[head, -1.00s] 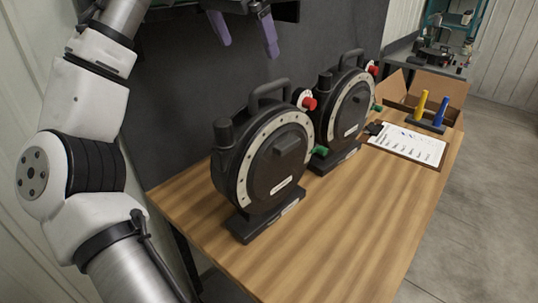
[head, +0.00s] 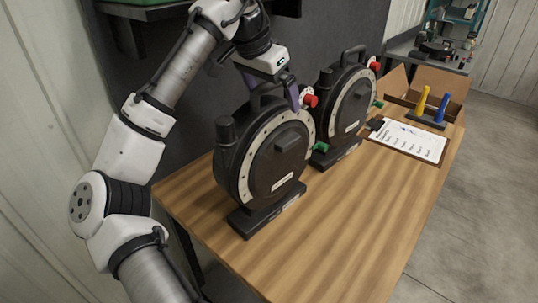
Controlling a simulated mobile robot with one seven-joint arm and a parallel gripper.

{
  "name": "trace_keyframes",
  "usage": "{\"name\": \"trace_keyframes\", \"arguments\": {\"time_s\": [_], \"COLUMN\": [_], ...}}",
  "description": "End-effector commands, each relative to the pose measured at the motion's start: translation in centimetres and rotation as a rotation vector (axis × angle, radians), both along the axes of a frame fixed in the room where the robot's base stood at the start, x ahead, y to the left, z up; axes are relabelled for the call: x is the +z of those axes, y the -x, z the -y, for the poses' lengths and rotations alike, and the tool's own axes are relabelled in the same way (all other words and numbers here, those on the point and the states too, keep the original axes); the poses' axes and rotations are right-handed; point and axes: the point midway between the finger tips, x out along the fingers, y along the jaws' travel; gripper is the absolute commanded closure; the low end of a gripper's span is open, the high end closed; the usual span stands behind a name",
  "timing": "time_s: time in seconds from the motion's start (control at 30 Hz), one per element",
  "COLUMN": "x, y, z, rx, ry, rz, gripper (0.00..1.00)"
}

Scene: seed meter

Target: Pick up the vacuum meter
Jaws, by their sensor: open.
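Two similar black round meters with dotted pale rims, top handles, and red and green knobs stand upright on the wooden table. The near meter (head: 262,163) is at the table's left part, and the far meter (head: 346,108) stands behind it to the right. Their small labels are too small to read, so I cannot tell which is the vacuum meter. My gripper (head: 272,92) is open, with its purple fingers pointing down at the near meter's top handle (head: 255,97). One finger shows just right of the handle; the other is mostly hidden. I cannot tell whether they touch it.
A clipboard with paper (head: 408,141) lies right of the far meter. A black stand with a yellow and a blue handle (head: 427,121) and an open cardboard box (head: 408,94) are behind it. The wooden table's (head: 345,215) front right is clear. A dark panel stands behind the meters.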

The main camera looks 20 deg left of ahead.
Motion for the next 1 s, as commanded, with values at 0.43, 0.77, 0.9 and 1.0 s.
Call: {"name": "trace_keyframes", "arguments": {"time_s": [0.43,0.77,0.9,1.0], "x": [-0.29,-0.28,-0.28,-0.01], "y": [-0.1,-0.1,-0.1,-0.09], "z": [0.03,0.03,0.04,0.07], "rx": [0.001,0.0,0.0,0.0], "ry": [0.001,0.0,0.0,0.0], "rz": [0.001,0.001,0.001,0.006], "gripper": [0.24,0.67,0.85,0.95]}}
